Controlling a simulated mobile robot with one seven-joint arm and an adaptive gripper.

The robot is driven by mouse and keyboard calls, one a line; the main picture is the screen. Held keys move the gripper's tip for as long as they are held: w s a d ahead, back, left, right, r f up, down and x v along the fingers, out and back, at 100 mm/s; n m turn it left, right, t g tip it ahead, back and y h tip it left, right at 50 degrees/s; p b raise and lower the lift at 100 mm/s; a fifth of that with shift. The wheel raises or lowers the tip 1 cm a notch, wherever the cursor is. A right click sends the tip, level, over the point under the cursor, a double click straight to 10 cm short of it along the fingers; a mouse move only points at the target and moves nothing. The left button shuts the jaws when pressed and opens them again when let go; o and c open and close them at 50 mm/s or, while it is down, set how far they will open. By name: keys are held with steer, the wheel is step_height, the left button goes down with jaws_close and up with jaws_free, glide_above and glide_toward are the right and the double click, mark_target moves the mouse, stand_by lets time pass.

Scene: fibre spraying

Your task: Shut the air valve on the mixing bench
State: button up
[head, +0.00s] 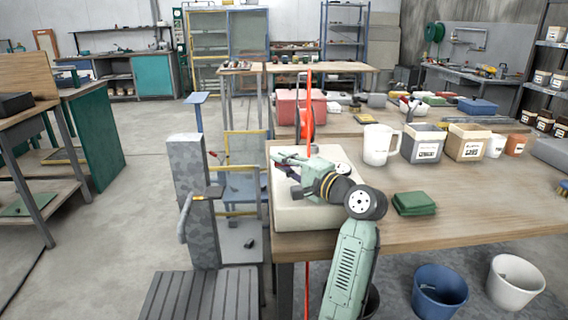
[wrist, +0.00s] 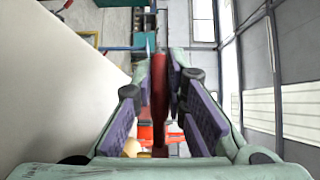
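My gripper (head: 284,163) is above a pale block (head: 315,212) at the near left corner of the wooden bench (head: 475,215). In the wrist view, its two purple-padded fingers (wrist: 160,92) are spread, with a red upright part (wrist: 159,100) between them. A gap shows on the left of that part, so the fingers do not look closed on it. In the head view a thin red pipe (head: 309,90) rises behind the gripper, with a rounded red part (head: 306,124) on it. I cannot make out the valve's lever or its position.
A white mug (head: 380,145), a grey bin (head: 423,143), a cardboard bin (head: 467,142) and a folded green cloth (head: 414,203) are on the bench. A grey camouflage-patterned post (head: 190,165) stands left of it. Blue (head: 440,287) and white (head: 515,280) buckets are below. Open floor lies left.

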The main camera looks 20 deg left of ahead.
steer(key=o, duration=0.4)
steer(key=shift+d, duration=0.15)
steer(key=v, duration=1.1)
steer(key=shift+s+d, duration=0.25)
steer(key=shift+d, duration=0.05)
steer(key=shift+c, duration=0.3)
